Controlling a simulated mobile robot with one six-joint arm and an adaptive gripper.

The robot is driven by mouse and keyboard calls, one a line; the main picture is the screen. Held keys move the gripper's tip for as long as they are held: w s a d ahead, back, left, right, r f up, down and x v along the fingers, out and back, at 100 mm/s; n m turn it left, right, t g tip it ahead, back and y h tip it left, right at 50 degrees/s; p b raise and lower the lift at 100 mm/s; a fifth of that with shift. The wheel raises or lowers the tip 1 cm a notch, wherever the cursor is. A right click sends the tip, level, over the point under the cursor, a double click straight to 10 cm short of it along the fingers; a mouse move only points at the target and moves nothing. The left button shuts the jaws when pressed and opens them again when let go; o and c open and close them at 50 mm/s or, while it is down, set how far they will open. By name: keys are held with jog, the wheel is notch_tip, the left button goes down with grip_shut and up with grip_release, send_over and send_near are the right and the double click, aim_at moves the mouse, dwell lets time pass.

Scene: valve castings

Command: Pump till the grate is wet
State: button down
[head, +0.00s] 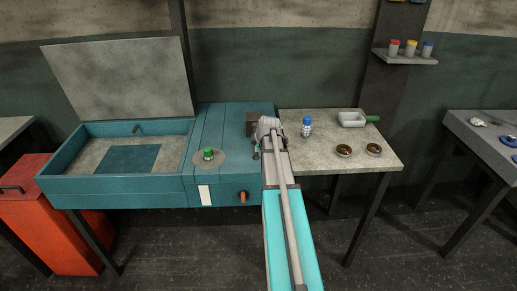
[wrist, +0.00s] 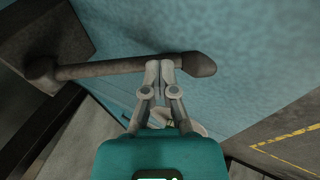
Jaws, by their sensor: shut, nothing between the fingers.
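A dark lever (wrist: 115,67) with a thick rounded end crosses the wrist view, joined at the left to a dark block (wrist: 38,35). The block also shows in the head view (head: 252,124), on the teal cabinet. My gripper (wrist: 159,68) is shut and empty; its fingertips overlap the lever near its rounded end in the picture. I cannot tell whether they touch it. In the head view my arm hides most of the lever. A flat dark teal square (head: 130,159), perhaps the grate, lies in the basin (head: 110,187) at the left; I cannot tell if it is wet.
A short spout (head: 136,129) stands at the basin's back, below a raised grey lid (head: 120,78). A green-topped item (head: 208,154) sits on a round plate. The side table (head: 330,125) holds a blue-and-white bottle (head: 307,126), two small bowls and a tray (head: 351,119).

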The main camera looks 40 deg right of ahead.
jog(key=shift+r, duration=0.1)
jog(key=shift+p+v, duration=1.15)
jog(key=shift+v, duration=0.05)
jog(key=p+v, duration=0.4)
jog(key=shift+s+a+r, duration=0.15)
jog(key=shift+s+a, duration=0.1)
jog(key=shift+s, duration=0.15)
jog(key=p+v, duration=0.5)
jog(key=v, duration=0.1)
jog(key=shift+s+r, duration=0.15)
jog(key=shift+s, duration=0.25)
jog(key=shift+a, duration=0.2)
